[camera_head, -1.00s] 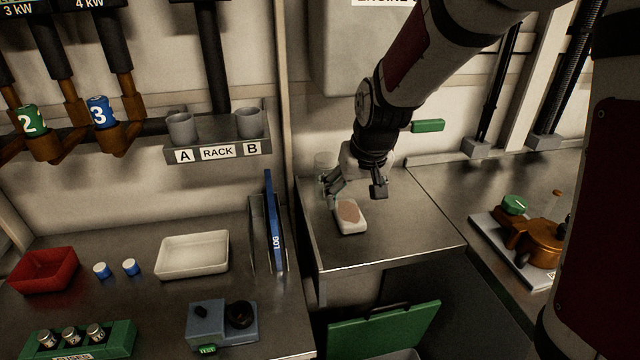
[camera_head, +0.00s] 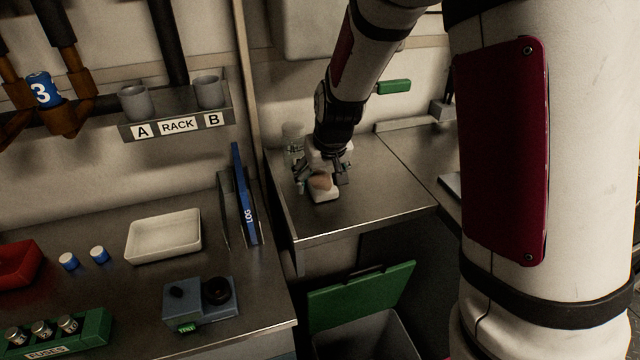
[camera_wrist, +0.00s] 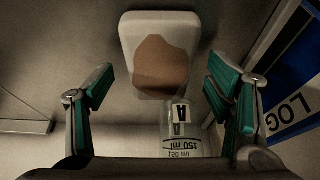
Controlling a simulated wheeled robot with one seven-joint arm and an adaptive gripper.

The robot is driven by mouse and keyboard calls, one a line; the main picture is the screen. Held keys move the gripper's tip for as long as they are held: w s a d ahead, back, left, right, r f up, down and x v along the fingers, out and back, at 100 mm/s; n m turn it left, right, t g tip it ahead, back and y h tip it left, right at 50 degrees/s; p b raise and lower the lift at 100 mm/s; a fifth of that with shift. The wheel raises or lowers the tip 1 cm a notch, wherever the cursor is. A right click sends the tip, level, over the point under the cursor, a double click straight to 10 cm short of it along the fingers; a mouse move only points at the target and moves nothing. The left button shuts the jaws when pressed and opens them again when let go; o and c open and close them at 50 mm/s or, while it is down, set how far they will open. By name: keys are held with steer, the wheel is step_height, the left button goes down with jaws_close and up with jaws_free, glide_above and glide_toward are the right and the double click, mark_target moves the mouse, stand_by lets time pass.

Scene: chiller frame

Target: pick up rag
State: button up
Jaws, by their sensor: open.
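The rag is likely the brown patch (camera_head: 320,182) lying on a small white tray (camera_head: 325,196) on the steel counter. In the wrist view the brown, flat rag (camera_wrist: 160,64) lies on the white rounded tray (camera_wrist: 160,18). My gripper (camera_head: 322,180) is over the tray, pointing down. In the wrist view its two green-padded fingers (camera_wrist: 160,88) are apart, one on each side of the tray's near part, with nothing between them held. In the head view the arm and fingers partly hide the rag.
A clear beaker (camera_wrist: 185,140) marked A and 150 ml stands close by the tray. A blue LOG binder (camera_head: 243,195) stands upright on the left counter. A green-lidded bin (camera_head: 362,300) is open below the counter edge. The counter right of the tray is clear.

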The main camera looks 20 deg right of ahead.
steer(key=shift+f, duration=0.25)
stand_by(0.3)
steer(key=c, duration=1.4)
steer(key=shift+r, duration=0.15)
